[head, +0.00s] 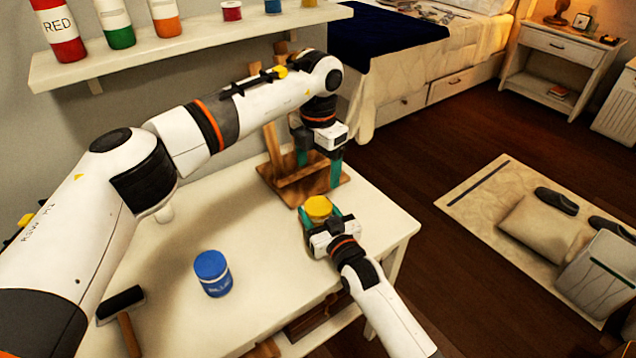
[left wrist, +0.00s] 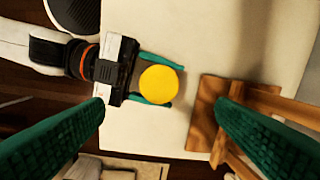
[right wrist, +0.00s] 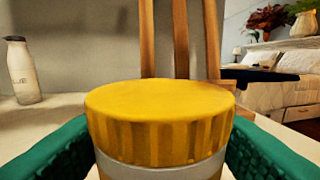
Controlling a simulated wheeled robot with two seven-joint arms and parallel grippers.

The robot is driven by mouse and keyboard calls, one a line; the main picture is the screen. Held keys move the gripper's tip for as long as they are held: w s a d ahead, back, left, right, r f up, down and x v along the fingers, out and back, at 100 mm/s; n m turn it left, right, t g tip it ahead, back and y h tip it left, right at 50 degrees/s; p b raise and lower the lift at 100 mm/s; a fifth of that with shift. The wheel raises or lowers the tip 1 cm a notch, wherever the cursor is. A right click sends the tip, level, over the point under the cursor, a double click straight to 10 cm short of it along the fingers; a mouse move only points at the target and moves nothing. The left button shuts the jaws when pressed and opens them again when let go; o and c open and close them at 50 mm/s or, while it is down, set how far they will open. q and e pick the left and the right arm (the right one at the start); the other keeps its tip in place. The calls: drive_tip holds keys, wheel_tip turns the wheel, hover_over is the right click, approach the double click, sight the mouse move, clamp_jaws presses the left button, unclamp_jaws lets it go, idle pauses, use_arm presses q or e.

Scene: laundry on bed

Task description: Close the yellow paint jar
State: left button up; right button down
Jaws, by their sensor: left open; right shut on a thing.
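The yellow paint jar (head: 318,208) stands upright near the right edge of the white table. Its ribbed yellow lid (right wrist: 160,120) sits on top of a pale body in the right wrist view. My right gripper (head: 322,222) is shut around the jar's body below the lid, one green finger on each side. My left gripper (head: 319,172) is open and empty, higher than the jar and a little behind it, over the wooden easel's base. The left wrist view looks down on the round yellow lid (left wrist: 158,84), which lies between its spread fingers.
A wooden easel (head: 283,178) stands right behind the jar. A wall shelf (head: 180,45) holds several bottles. The table's middle is clear.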

use_arm(q)
drive_tip(key=shift+r, duration=1.05)
use_arm(e)
drive_tip(key=shift+c, duration=2.2)
unclamp_jaws()
drive_tip(key=v, duration=1.2)
drive_tip(key=shift+p, duration=0.3)
use_arm(q)
drive_tip(key=shift+r, duration=0.3)
drive_tip(key=shift+s+d+f, duration=0.1)
use_arm(e)
drive_tip(key=shift+s, duration=0.1)
